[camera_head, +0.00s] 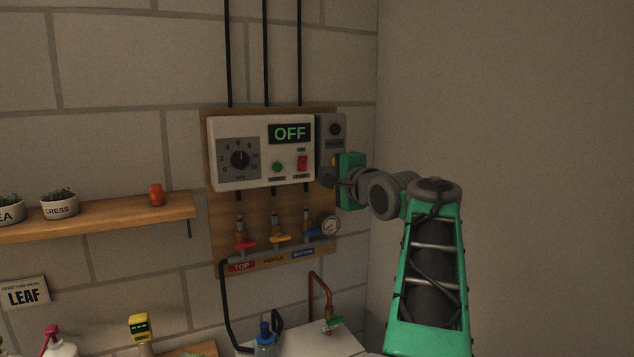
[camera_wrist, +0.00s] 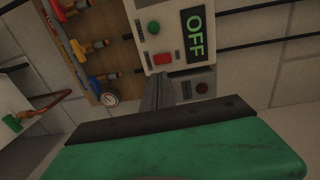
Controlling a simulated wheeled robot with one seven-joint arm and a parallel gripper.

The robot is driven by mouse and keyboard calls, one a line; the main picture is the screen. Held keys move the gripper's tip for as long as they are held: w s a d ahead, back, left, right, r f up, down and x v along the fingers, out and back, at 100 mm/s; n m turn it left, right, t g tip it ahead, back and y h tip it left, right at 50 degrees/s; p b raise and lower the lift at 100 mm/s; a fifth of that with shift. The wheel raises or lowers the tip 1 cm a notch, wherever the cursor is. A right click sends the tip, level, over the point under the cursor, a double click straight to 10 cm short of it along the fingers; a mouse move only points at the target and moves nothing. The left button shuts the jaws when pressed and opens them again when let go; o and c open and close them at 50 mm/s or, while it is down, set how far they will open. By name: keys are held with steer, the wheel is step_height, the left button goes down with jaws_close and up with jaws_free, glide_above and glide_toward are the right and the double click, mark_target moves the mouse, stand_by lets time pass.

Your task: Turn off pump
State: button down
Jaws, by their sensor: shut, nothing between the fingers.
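The white pump control box (camera_head: 227,166) is mounted on a wooden board on the wall. Its display (camera_head: 290,133) reads OFF in green. In the wrist view the red switch (camera_wrist: 163,59) and green button (camera_wrist: 153,27) show just beyond my fingers. My gripper (camera_wrist: 160,82) is shut and empty, close to the box's edge by the red switch. I cannot tell whether it touches anything.
A grey box with a dark red light (camera_head: 335,129) adjoins the control box, partly behind my gripper. Below are red (camera_head: 244,246), yellow (camera_head: 280,238) and blue (camera_head: 312,232) valve handles and a gauge (camera_head: 330,225). A wooden shelf (camera_head: 120,217) with pots is at left.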

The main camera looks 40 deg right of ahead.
steer(key=v, duration=0.3)
steer(key=shift+s+r, duration=0.25)
steer(key=shift+s, duration=0.05)
